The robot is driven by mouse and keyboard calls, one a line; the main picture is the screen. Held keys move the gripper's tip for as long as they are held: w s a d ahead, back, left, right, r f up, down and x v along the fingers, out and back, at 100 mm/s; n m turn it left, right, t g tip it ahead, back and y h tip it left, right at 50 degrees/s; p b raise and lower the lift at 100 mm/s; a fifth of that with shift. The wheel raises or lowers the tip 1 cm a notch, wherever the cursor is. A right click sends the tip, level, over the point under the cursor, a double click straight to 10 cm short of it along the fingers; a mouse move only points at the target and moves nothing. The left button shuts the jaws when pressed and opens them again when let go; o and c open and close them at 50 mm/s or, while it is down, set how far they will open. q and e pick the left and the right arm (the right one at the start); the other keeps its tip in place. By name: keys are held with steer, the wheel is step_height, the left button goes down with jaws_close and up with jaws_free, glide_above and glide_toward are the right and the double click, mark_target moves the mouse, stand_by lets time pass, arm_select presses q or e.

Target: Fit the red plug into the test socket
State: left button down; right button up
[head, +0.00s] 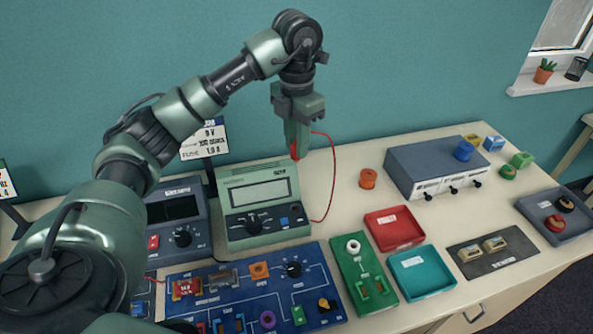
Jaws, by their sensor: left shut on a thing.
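My left gripper (297,128) points down above the back of the table, behind the green meter. It is shut on the red plug (295,152), whose red tip shows below the fingers. The fingers hide the rest of the plug. A thin red lead (333,178) loops from the plug to the right and down beside the green meter (262,198). A green board (346,275) with a white ring-shaped socket (353,246) lies right of the meter. I cannot tell for sure which opening is the test socket. My right gripper is not in view.
A blue circuit board (225,297) with several parts lies in front. A red tray (395,240) and a teal tray (440,282) lie right of the green board. A grey-blue box (420,160) and an orange spool (368,179) stand behind.

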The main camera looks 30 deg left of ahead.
arm_select(q)
steer(key=shift+r, duration=0.85)
steer(key=shift+d+f+b, duration=0.55)
steer(key=shift+d+f, duration=2.35)
steer(key=shift+f, duration=0.25)
steer(key=shift+d+f+b, duration=0.6)
steer(key=shift+d+f, duration=2.35)
steer(key=shift+f, duration=0.25)
steer(key=shift+d+f+b, duration=0.55)
steer(key=shift+d+f, duration=2.35)
steer(key=shift+f, duration=0.25)
steer(key=shift+f+b, duration=0.65)
steer(key=shift+f, duration=0.2)
steer(key=shift+b, duration=0.5)
steer(key=shift+f+b, duration=0.8)
steer(key=shift+f, duration=0.1)
steer(key=c, duration=1.1)
jaws_free()
